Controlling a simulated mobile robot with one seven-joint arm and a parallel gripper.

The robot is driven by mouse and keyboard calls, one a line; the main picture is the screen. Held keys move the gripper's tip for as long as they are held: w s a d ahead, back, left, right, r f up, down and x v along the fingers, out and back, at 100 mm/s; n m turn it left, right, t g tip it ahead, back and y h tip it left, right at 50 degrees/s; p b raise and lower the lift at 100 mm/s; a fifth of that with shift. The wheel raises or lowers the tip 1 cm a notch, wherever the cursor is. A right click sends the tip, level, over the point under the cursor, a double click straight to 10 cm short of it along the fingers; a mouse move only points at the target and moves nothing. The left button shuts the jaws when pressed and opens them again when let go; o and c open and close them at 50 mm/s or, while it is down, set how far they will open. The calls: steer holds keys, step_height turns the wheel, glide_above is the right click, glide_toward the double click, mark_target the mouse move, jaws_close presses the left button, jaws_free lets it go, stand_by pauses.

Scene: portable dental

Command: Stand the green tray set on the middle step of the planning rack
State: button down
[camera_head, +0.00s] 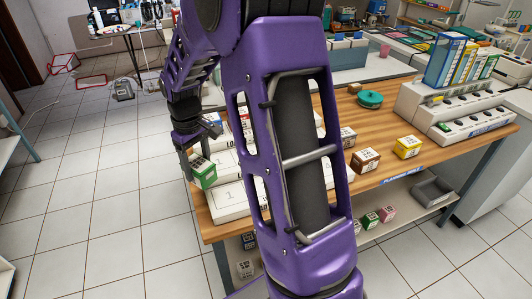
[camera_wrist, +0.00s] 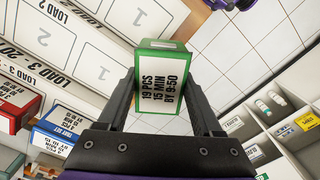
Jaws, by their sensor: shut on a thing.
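My gripper (camera_head: 198,158) is shut on a green box-like tray set (camera_head: 204,173), whose white label reads 19 PCS, 15 MIN, BY 9:50. In the wrist view the green tray set (camera_wrist: 160,80) sits between the two dark fingers, label towards the camera. The white stepped planning rack (camera_head: 229,204) stands on the wooden table, largely hidden behind my arm. In the wrist view its numbered steps (camera_wrist: 84,50), with LOAD 2 and LOAD 3 lettering, lie left of the tray set. The tray set is held near the rack's left end; I cannot tell if they touch.
In the wrist view a red box (camera_wrist: 14,104) and a blue box (camera_wrist: 62,128) stand at the left. A brown box (camera_head: 365,160), a yellow box (camera_head: 408,147) and a teal round item (camera_head: 370,98) are on the table. Open floor (camera_head: 110,185) lies left of it.

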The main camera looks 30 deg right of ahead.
steer(key=w+d+r+n+b, duration=0.2)
steer(key=w+d+r+n, duration=0.45)
steer(key=n, duration=0.35)
steer(key=n+b, duration=0.1)
steer(key=n, duration=0.1)
glide_above(219, 162)
step_height(219, 162, down, 9)
steer(key=shift+f, duration=0.2)
steer(key=shift+f, duration=0.15)
steer(key=shift+c, duration=1.6)
jaws_free()
steer(key=shift+m, duration=0.3)
step_height(219, 162, up, 12)
steer(key=p, duration=0.1)
steer(key=shift+p, duration=0.35)
